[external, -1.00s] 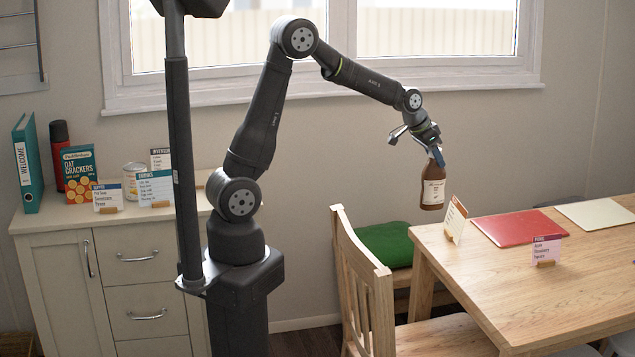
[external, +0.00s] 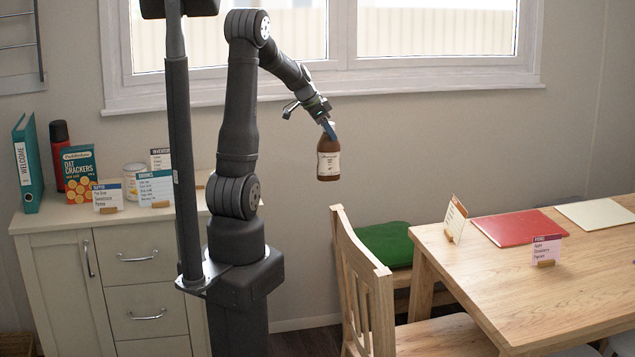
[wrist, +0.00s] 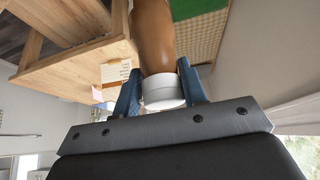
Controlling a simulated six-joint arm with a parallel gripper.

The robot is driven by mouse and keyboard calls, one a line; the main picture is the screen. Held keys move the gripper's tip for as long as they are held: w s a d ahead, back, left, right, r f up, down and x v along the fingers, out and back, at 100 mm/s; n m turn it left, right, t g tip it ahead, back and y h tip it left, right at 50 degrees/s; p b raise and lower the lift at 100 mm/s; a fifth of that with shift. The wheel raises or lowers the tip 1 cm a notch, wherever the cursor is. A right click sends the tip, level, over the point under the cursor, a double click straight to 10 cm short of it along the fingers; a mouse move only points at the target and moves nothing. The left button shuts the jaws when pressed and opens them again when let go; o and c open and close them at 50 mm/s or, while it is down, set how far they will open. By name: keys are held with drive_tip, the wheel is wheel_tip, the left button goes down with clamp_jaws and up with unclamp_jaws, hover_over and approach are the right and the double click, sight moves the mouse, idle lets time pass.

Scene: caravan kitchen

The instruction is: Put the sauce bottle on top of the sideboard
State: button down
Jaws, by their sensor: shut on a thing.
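The sauce bottle (external: 328,160) is brown with a pale label and hangs upright in the air, in front of the wall below the window. My gripper (external: 328,128) is shut on its top end. In the wrist view my blue fingertips (wrist: 160,94) sit on both sides of the bottle's white cap (wrist: 163,92), and the brown body (wrist: 153,38) extends beyond it. The sideboard (external: 62,222) is a pale cabinet at the left, with its top partly hidden behind my arm and column.
On the sideboard stand a teal binder (external: 27,165), a red flask (external: 59,150), an oat crackers box (external: 78,178), a jar (external: 134,180) and several cards. A chair (external: 365,290) and a wooden table (external: 560,290) with a red mat (external: 515,228) stand at the right.

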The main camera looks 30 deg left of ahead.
drive_tip(key=s+a+r+m, duration=0.1)
drive_tip(key=s+a+r, duration=0.1)
drive_tip(key=s+a, duration=0.85)
drive_tip(key=s+a+r, duration=0.2)
drive_tip(key=s+a, duration=0.6)
drive_tip(key=a, duration=0.6)
drive_tip(key=s+a+f, duration=0.4)
drive_tip(key=a+f, duration=0.7)
drive_tip(key=shift+f, duration=0.15)
drive_tip(key=shift+s, duration=0.1)
drive_tip(key=c, duration=0.9)
unclamp_jaws()
drive_tip(key=shift+f, duration=0.15)
drive_tip(key=v, duration=1.2)
drive_tip(key=shift+a, duration=0.15)
